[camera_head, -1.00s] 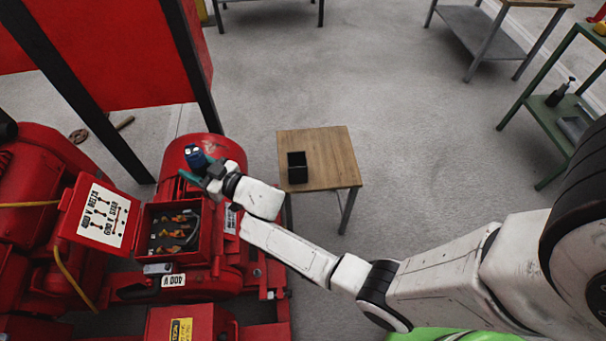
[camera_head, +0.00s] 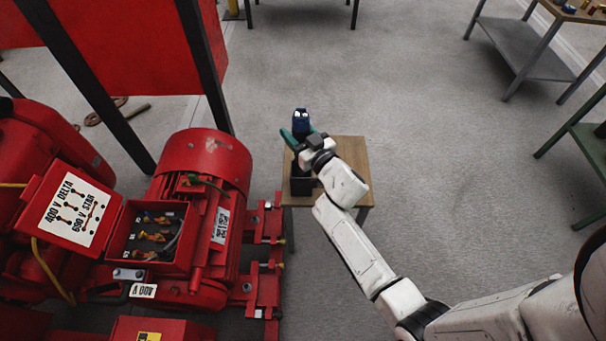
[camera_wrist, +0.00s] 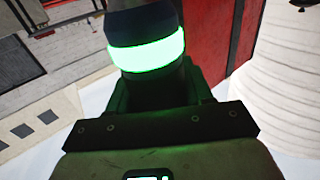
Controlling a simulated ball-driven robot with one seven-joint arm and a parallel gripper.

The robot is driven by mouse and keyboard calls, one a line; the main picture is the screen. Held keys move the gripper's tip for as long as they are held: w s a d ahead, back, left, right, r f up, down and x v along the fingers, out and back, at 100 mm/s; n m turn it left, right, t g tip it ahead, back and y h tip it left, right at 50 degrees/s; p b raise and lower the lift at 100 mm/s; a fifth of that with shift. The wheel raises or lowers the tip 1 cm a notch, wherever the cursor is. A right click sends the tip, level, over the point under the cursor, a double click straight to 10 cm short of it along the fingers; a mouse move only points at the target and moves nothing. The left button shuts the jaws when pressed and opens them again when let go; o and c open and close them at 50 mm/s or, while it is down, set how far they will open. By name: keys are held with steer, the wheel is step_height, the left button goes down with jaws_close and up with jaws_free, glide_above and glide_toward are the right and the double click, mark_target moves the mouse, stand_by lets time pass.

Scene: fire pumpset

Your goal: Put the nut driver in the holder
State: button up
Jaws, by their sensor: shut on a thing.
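The nut driver (camera_head: 301,120) has a dark blue body and stands roughly upright in my gripper (camera_head: 300,137), which has green fingers shut on it. In the wrist view the nut driver (camera_wrist: 142,25) shows as a dark body with a bright green glowing band, between the fingers of my gripper (camera_wrist: 155,95). The holder (camera_head: 302,186) is a black open box on the small wooden table (camera_head: 350,160). In the head view my gripper and the nut driver appear over the holder's back part and partly hide it. I cannot tell the height between them.
A red motor with an open terminal box (camera_head: 150,235) fills the left side, close to the table. A grey shelf table (camera_head: 515,50) and a green shelf (camera_head: 580,140) stand at the right. The floor between is clear.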

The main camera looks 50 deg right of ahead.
step_height(320, 180, down, 9)
steer(key=b, duration=0.5)
steer(key=o, duration=1.2)
steer(key=shift+f, duration=0.15)
steer(key=shift+c, duration=0.2)
